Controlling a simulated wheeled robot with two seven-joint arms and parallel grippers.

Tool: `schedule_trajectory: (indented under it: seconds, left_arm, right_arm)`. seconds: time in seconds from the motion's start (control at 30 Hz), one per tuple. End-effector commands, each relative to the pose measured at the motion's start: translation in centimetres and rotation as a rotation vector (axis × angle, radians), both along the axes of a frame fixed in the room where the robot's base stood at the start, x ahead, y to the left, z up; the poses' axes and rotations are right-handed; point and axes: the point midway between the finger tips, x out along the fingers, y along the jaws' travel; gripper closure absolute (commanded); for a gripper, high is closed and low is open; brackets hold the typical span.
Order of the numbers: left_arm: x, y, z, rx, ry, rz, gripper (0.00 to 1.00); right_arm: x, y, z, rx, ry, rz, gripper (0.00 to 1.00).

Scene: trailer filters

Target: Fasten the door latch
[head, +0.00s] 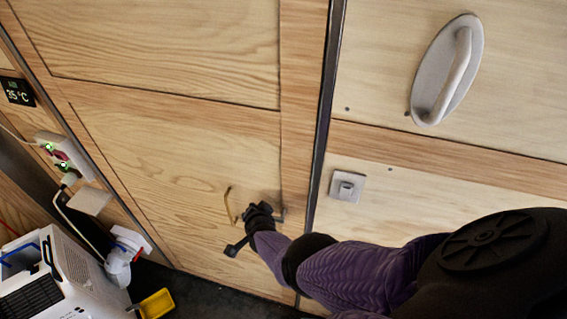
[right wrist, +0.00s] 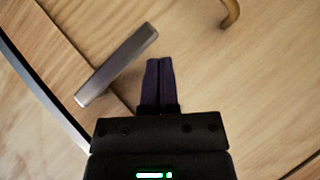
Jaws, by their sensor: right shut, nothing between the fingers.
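A wooden panelled door (head: 165,135) fills the left of the head view, with a dark seam along its right edge. A small latch bar (head: 282,215) shows partly beside my right gripper (head: 255,213), near that seam. In the right wrist view the latch bar (right wrist: 117,65) is a flat dark metal strip, tilted, left of my right gripper's fingertips (right wrist: 159,62). The fingers are closed together and empty, with a tip close to the bar; contact cannot be told. A brass hook-shaped pull (head: 229,205) is on the door, also at the top of the wrist view (right wrist: 231,12). My left gripper is out of view.
Right of the seam, a square metal plate with a knob (head: 347,186) and a large oval grab handle (head: 455,68) stick out from the wood. A white appliance (head: 65,275), sockets with cables (head: 65,155) and a yellow object (head: 157,303) crowd the lower left.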

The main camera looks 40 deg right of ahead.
Motion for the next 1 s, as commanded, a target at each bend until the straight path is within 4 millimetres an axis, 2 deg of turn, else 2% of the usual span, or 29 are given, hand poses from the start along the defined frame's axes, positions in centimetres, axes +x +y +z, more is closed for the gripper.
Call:
schedule_trajectory:
  seconds: [0.03, 0.13, 0.3, 0.43, 0.63, 1.0]
  left_arm:
    - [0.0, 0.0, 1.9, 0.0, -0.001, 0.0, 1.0]
    - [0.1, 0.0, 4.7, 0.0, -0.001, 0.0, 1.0]
    - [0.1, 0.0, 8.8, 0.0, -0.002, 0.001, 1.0]
    - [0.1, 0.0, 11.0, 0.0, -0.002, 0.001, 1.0]
    - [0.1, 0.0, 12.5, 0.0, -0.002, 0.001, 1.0]
    - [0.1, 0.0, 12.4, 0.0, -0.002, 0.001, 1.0]
  right_arm:
    - [0.0, -0.2, 1.9, -0.001, -0.002, -0.001, 1.0]
    - [0.0, -0.5, 4.7, -0.001, -0.003, -0.001, 1.0]
    - [-2.0, 2.1, 7.6, 0.001, -0.002, 0.001, 1.0]
    - [-3.2, 3.6, 9.3, 0.0, -0.003, -0.001, 1.0]
    - [-4.3, 4.9, 10.4, -0.002, -0.003, 0.0, 1.0]
    - [-4.4, 5.1, 10.3, -0.003, -0.004, -0.002, 1.0]
